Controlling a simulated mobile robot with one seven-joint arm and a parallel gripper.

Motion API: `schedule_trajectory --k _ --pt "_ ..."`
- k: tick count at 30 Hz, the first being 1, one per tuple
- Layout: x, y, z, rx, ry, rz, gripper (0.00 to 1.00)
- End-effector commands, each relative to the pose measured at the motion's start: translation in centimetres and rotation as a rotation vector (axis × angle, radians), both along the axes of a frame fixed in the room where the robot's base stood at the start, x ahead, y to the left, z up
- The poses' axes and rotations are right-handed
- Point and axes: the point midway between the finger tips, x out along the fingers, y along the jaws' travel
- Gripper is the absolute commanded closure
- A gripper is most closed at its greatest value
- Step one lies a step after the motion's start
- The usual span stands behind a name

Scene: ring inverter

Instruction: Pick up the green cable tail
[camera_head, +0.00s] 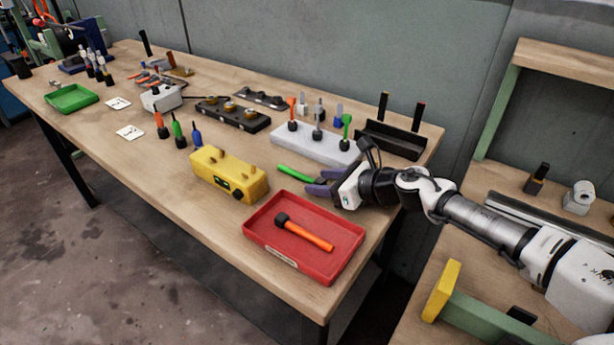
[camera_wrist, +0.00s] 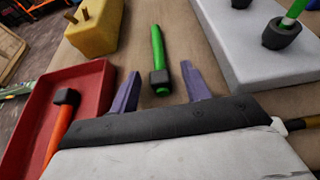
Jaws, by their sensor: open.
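The green cable tail (camera_head: 297,174) lies on the wooden workbench between the yellow box and the grey-white block. In the wrist view the green cable tail (camera_wrist: 158,50) shows as a green rod with a dark collar near its lower end. My gripper (camera_head: 318,183) is low over the bench at the tail's right end. In the wrist view the two purple fingers of my gripper (camera_wrist: 159,84) are spread apart. The tail's collar end lies between them in the picture, with clear gaps on both sides. Contact with the bench cannot be told.
A red tray (camera_head: 337,269) holding an orange cable tail (camera_head: 304,233) is in front. A yellow box (camera_head: 228,173) stands left. A light block (camera_head: 290,147) with upright cable tails, including another green one (camera_head: 346,128), stands behind. A black holder (camera_head: 392,143) is at back right.

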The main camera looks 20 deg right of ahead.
Motion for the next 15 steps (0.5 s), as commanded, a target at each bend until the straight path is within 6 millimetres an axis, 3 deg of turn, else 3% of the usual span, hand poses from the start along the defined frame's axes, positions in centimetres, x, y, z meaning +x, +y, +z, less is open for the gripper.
schedule_trajectory --k 4,15 --pt "-0.01 -0.02 -0.03 0.0 0.0 0.0 0.53" --pt "-0.03 -0.01 -0.01 0.0 0.0 0.0 1.0"
